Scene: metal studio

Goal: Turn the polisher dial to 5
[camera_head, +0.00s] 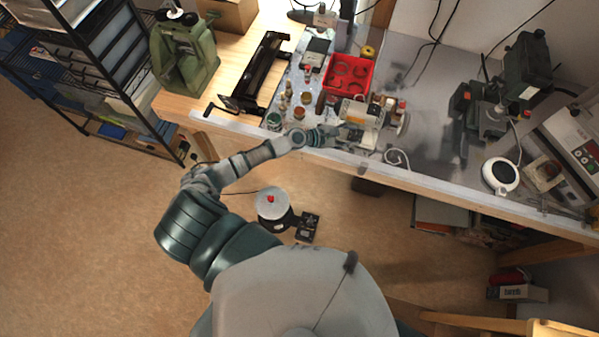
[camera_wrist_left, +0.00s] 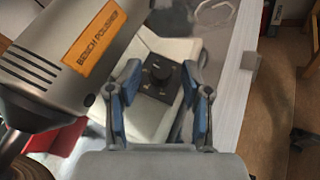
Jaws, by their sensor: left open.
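The bench polisher (camera_head: 362,118) stands near the front edge of the bench. In the left wrist view its grey motor housing (camera_wrist_left: 75,50) carries an orange label reading "BENCH POLISHER". Its black square dial (camera_wrist_left: 158,82) sits on the pale base (camera_wrist_left: 185,48), with small marks too small to read. My left gripper (camera_wrist_left: 160,72) is open, its blue-padded fingers on either side of the dial in that view. Whether they touch it I cannot tell. In the head view my left gripper (camera_head: 328,134) is at the polisher's left side; the dial cannot be made out there. My right gripper is not in view.
A red bin (camera_head: 348,75) stands behind the polisher. Several small jars and bottles (camera_head: 283,108) stand to its left. A cable (camera_head: 398,158) lies to the right, near the bench's pale front edge (camera_head: 440,186). The bench beyond is fairly clear up to a dark green machine (camera_head: 525,70).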

